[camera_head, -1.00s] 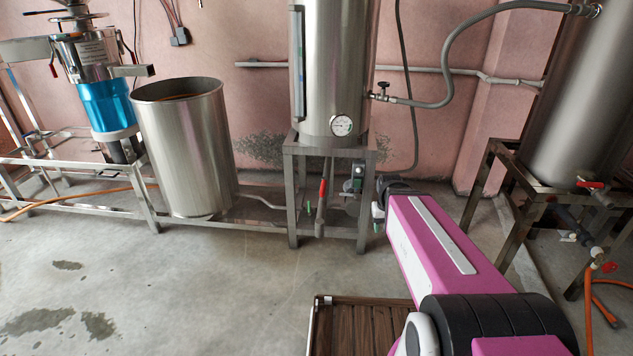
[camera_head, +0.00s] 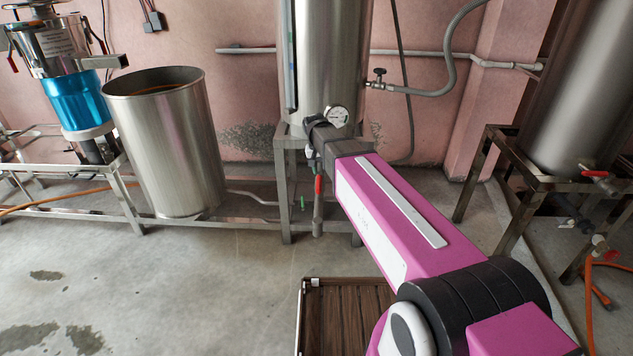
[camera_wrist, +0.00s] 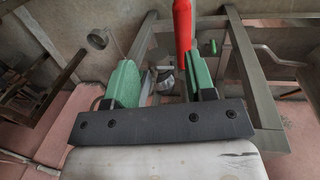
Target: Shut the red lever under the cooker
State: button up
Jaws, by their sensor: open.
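The cooker (camera_head: 330,60) is a tall steel cylinder on a metal stand (camera_head: 283,180). Its red lever (camera_head: 317,187) stands upright beneath it, next to a vertical pipe, just below my wrist in the head view. In the wrist view the red lever (camera_wrist: 183,28) is at top centre, close to the tip of the right green finger. My gripper (camera_wrist: 160,62) is open, with its two green fingers apart and no lever seen between them. I cannot tell whether the right finger touches the lever.
A small green handle (camera_head: 303,203) is left of the lever; stand legs flank it. A gauge (camera_head: 336,116) is just above my wrist. A steel barrel (camera_head: 165,140) stands left. Another tank's red-handled valve (camera_head: 594,173) is at right. A wooden-topped surface (camera_head: 345,310) lies low in front.

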aim_at(318, 183)
jog(key=w+a+r, duration=0.2)
jog(key=a, duration=0.2)
jog(key=f, duration=0.3)
jog(key=d+f, duration=0.1)
jog(key=f, duration=0.3)
jog(key=d+f, duration=0.1)
jog(key=f, duration=0.2)
jog(key=shift+d+f, duration=0.2)
grip_shut()
